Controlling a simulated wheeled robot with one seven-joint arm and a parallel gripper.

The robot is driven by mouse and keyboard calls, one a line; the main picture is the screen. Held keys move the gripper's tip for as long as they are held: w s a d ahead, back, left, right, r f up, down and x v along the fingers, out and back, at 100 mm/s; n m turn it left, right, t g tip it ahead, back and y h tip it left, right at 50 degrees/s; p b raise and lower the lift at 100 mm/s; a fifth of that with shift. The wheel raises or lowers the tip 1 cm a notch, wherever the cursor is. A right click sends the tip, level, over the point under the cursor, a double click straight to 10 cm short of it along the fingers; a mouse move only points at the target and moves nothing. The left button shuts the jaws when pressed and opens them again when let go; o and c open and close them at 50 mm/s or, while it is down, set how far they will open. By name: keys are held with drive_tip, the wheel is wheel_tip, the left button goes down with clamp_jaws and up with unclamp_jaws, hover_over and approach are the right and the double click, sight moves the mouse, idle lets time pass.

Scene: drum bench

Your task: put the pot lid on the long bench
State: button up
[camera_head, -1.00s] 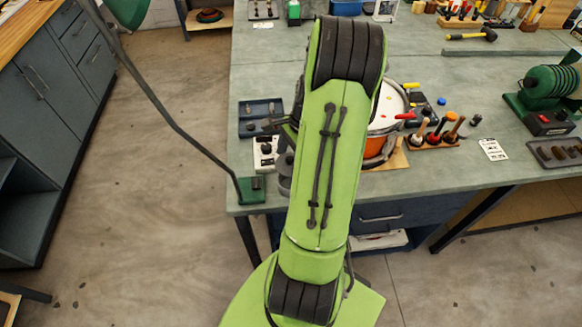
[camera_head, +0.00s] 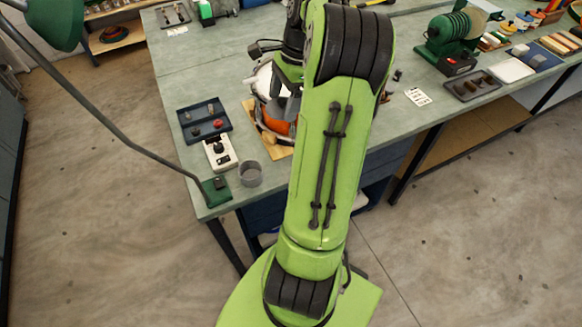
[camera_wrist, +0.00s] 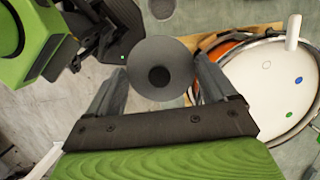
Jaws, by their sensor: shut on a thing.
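The pot lid (camera_wrist: 143,56) is a grey round disc with a black knob at its middle. In the wrist view it sits between the two grey fingers of my gripper (camera_wrist: 160,70), which is shut on it. In the head view my gripper (camera_head: 284,78) is mostly dark, partly hidden by my arm, and over the near part of the long bench (camera_head: 197,68). The bench has a grey-green top.
Close to my gripper, an orange drum with a white head (camera_wrist: 262,85) stands on a wooden board. The bench's left strip is mostly clear.

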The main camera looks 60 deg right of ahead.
drive_tip(key=b, duration=0.5)
approach(283, 172)
drive_tip(key=x, duration=0.5)
drive_tip(key=shift+w+d+f, duration=0.15)
drive_tip(key=shift+w, duration=0.25)
drive_tip(key=shift+f, duration=0.35)
drive_tip(key=shift+s+a+f+b, duration=0.2)
drive_tip(key=shift+b, duration=0.15)
drive_tip(key=o, duration=0.8)
drive_tip(key=shift+s, duration=0.1)
drive_tip(key=shift+f, duration=0.1)
